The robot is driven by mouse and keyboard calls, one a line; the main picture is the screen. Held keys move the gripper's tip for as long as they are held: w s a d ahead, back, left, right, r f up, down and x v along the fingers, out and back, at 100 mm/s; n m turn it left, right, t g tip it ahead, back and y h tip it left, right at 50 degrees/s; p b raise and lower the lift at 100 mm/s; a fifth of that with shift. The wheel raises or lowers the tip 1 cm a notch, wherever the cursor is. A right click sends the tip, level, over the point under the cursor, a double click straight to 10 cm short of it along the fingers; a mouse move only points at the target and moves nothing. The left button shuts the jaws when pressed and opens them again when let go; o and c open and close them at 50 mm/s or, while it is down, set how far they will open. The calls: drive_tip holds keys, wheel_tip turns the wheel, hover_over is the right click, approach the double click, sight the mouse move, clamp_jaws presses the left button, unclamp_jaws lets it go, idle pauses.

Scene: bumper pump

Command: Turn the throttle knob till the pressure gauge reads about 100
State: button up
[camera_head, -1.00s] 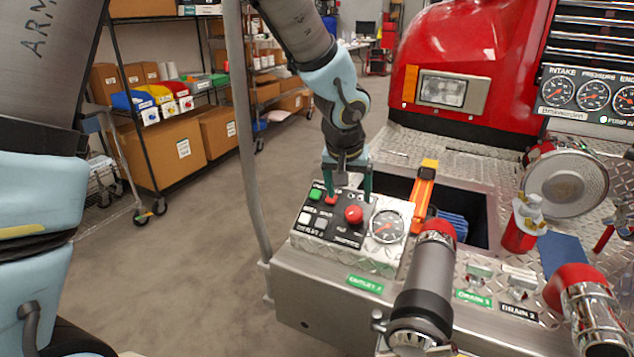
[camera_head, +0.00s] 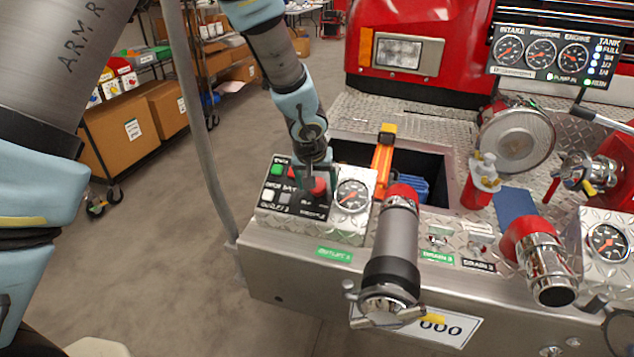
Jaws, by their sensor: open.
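The red round knob (camera_head: 320,188) stands on the small control panel (camera_head: 268,215) at the truck's near left corner; its label is too blurred to read. My gripper (camera_head: 314,184) points down at the knob with its jaws open, and its fingers partly hide it. I cannot tell whether the fingers touch the knob. The pressure gauge (camera_head: 541,53) is the middle dial on the upper right panel; its needle is too small to read exactly.
A small gauge (camera_head: 352,196) sits right of the knob, with green and red buttons to the left. An orange bar (camera_head: 383,150) rises behind.

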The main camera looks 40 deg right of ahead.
clamp_jaws()
idle(0.8)
